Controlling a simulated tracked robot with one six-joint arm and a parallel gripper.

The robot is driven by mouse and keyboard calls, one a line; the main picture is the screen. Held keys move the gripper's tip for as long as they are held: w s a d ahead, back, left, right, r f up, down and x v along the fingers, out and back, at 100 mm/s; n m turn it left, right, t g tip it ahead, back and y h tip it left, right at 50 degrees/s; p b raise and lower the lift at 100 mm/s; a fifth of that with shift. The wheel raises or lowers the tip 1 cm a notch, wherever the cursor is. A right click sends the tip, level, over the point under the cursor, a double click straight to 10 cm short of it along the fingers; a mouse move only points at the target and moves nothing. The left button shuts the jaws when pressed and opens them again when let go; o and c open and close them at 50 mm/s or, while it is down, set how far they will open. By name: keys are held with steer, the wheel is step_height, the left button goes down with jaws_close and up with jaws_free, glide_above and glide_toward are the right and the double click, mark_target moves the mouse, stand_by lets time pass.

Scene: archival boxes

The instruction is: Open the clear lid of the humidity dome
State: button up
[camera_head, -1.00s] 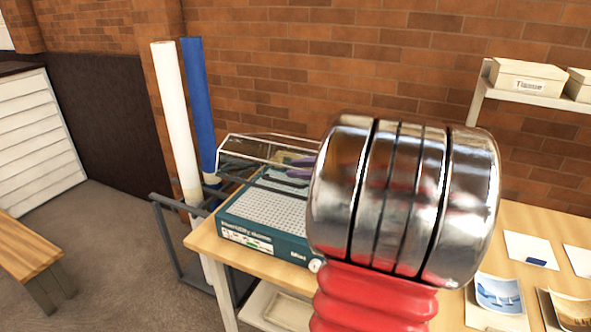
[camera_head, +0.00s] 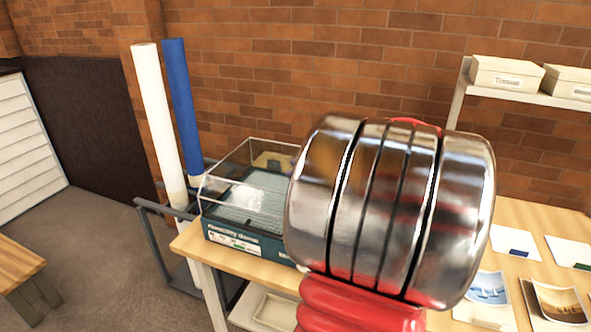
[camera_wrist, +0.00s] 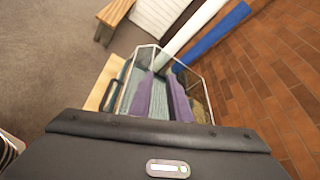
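The humidity dome has a teal base (camera_head: 246,238) with a printed front label, at the left end of the table. Its clear lid (camera_head: 222,180) sits down over the base, looking closed. The lid also shows in the wrist view (camera_wrist: 143,58), with a dark loop-shaped handle (camera_wrist: 110,96) on its left side. My gripper (camera_wrist: 162,76) shows there as two purple fingers, apart with nothing seen between them, in front of the dome and right of the handle. Whether they touch the lid is unclear. My arm hides the gripper and the dome's right part in the head view.
The wooden table (camera_head: 262,272) continues to the right, with prints and cards (camera_head: 487,290) on it. A white roll (camera_head: 157,120) and a blue roll (camera_head: 182,110) stand behind the dome, near the brick wall. A shelf with boxes (camera_head: 505,74) is at upper right.

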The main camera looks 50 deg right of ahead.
steer(key=shift+v, duration=1.75)
